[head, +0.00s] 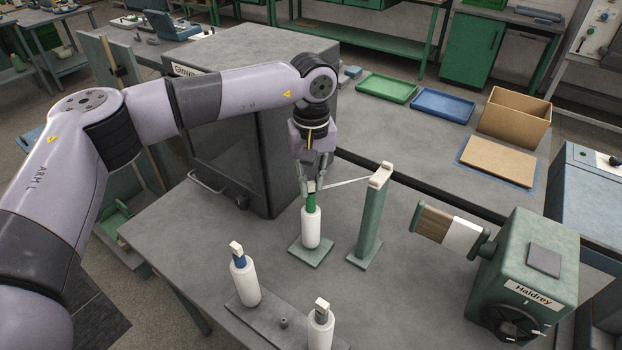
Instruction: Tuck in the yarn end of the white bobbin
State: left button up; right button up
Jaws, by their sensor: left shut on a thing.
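A white bobbin (311,228) with a green upper part stands upright on a small green square base on the table. My left gripper (311,184) comes down from above and is shut on the top end of this bobbin. A pale yarn strand (346,183) runs from the bobbin's top to the pale head of a green post (368,220) on the right. The fingers partly hide the bobbin's tip, and the exact grip on the yarn end is too small to tell. My right gripper is not in view.
Two more white bobbins, one blue-topped (245,281) and one grey-topped (320,328), stand on a grey rack (276,335) in front. A green winder (535,270) stands at right. A dark cabinet (240,150) is behind my arm. The table right of the rack is clear.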

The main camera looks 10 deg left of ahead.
pick_arm(q)
jog(key=shift+f, duration=0.1)
dwell(0.6)
jog(key=o, duration=0.8)
jog(key=o, duration=0.5)
jog(key=shift+c, duration=0.2)
jog(key=shift+r, duration=0.2)
jog(key=shift+r+p, duration=1.6)
jog(key=shift+r, duration=1.75)
